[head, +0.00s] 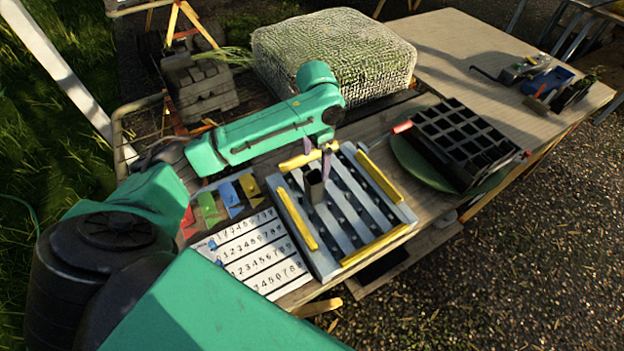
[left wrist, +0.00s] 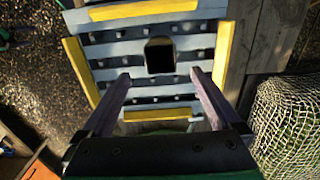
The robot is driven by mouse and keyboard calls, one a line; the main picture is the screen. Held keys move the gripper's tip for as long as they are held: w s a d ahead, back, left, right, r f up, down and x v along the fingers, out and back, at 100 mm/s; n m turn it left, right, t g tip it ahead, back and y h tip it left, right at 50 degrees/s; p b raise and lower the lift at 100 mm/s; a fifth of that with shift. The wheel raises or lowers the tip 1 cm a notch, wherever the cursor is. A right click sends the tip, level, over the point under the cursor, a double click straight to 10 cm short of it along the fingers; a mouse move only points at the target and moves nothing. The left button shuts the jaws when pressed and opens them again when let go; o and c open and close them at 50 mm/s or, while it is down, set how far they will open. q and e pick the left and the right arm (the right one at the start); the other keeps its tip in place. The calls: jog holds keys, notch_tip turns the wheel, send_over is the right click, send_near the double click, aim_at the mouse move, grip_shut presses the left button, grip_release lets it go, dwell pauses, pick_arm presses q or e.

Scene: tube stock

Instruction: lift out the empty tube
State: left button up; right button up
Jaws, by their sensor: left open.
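A dark, square-mouthed tube (head: 314,188) stands upright on a grey slatted rack (head: 345,228) with yellow edge bars. It also shows in the left wrist view (left wrist: 159,56), where its mouth is black and I see nothing inside. My left gripper (head: 317,160) is open just above the tube, its fingers pointing down. In the left wrist view the fingertips (left wrist: 160,78) are spread wide to either side, with the tube beyond them and slightly ahead. The fingers appear clear of the tube. My right gripper is not in view.
A black many-celled tray (head: 464,142) sits on a green round base (head: 408,160) right of the rack. A numbered white board (head: 258,255) and small coloured flags (head: 228,197) lie left of it. A netted bale (head: 335,55) stands behind. The far tabletop (head: 470,45) has free room.

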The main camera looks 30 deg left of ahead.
aim_at(314, 178)
pick_arm(q)
jog(key=f, duration=0.2)
jog(key=f+p, duration=0.1)
jog(key=f, duration=0.1)
jog(key=f+p, duration=0.1)
jog(key=f, duration=0.2)
jog(key=shift+s+a, duration=0.15)
jog(key=shift+a, duration=0.15)
jog(key=shift+d+f, duration=0.15)
jog(key=shift+f, duration=0.15)
jog(key=shift+d, duration=0.1)
grip_shut()
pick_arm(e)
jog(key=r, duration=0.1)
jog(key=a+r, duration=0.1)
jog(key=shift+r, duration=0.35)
